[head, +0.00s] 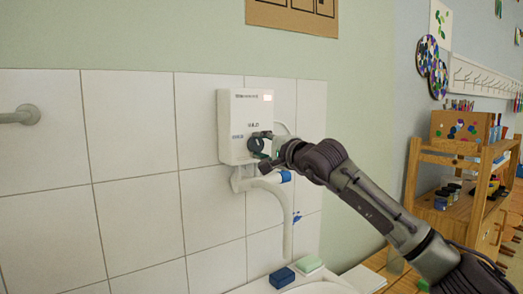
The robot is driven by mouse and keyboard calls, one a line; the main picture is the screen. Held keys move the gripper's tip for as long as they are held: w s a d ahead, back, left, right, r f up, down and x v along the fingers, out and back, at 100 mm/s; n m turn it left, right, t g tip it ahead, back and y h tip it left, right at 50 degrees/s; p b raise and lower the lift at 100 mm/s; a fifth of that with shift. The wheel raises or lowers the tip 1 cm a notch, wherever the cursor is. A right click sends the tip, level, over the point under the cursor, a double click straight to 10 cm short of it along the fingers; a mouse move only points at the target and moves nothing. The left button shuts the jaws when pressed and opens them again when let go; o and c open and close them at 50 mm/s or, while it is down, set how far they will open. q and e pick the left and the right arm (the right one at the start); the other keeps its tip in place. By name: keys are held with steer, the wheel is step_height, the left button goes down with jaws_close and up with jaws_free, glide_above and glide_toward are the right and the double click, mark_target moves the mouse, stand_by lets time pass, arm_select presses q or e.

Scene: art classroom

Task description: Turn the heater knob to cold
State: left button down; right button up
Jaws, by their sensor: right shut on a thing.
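The heater (230,112) is a white box on the tiled wall, with a small lit display (267,97) at its upper right. The dark heater knob (256,145) is on the lower part of its front. My right arm comes in from the lower right, and my right gripper (264,141) is at the knob, shut on it. The fingers partly cover the knob, so its pointer and setting cannot be read. My left gripper is not in view.
A white pipe (289,225) runs down below the heater. A blue block (282,278) and a green sponge (309,264) lie by the basin edge (320,287). A wooden shelf (450,158) with art supplies stands at the right. A grey wall fixture (22,115) is at the left.

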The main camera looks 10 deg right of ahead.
steer(key=n, duration=0.3)
steer(key=shift+n, duration=1.7)
steer(key=o, duration=1.1)
steer(key=shift+o, duration=0.2)
steer(key=shift+s, duration=0.1)
steer(key=v, duration=1.1)
steer(key=shift+s+d, duration=0.2)
steer(key=shift+s, duration=0.15)
steer(key=shift+f, duration=0.15)
